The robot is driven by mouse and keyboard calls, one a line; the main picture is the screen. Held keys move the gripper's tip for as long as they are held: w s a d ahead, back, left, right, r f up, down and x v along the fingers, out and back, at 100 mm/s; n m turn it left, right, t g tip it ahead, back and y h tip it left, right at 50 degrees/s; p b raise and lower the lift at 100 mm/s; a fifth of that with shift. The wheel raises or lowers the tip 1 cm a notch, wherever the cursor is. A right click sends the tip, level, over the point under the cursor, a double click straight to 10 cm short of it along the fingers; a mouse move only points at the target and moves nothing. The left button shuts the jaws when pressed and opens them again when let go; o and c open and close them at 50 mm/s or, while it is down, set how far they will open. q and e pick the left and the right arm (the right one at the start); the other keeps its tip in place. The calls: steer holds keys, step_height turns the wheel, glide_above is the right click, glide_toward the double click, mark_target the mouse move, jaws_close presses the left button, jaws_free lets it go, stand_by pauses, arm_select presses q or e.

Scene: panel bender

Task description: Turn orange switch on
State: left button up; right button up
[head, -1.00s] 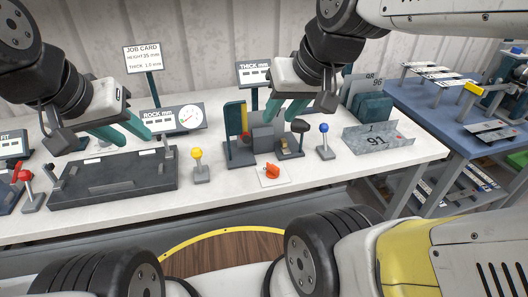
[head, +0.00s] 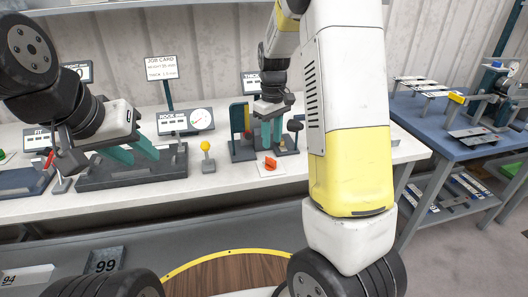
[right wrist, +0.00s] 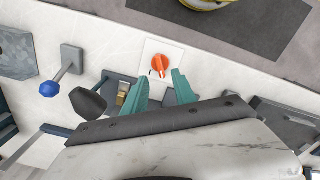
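The orange switch (head: 270,163) is a small knob on a white square plate lying on the white bench, in front of the bending device. It also shows in the right wrist view (right wrist: 159,65), just beyond the fingertips. My right gripper (head: 270,140) points down above and a little behind the switch. Its teal fingers (right wrist: 160,76) are open with an empty gap, apart from the knob. My left gripper (head: 143,158) is open and empty over the dark tray at the left.
The bending device (head: 242,135) stands close behind the switch. A yellow-knobbed lever (head: 206,147) is to its left. A blue-knobbed lever (right wrist: 49,88) and a dark knob (right wrist: 88,103) show in the right wrist view. Bench around the switch plate is clear at the front.

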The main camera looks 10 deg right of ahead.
mark_target(272, 159)
step_height(272, 159, down, 8)
steer(key=shift+r, duration=0.1)
stand_by(0.4)
steer(key=shift+c, duration=0.2)
jaws_close()
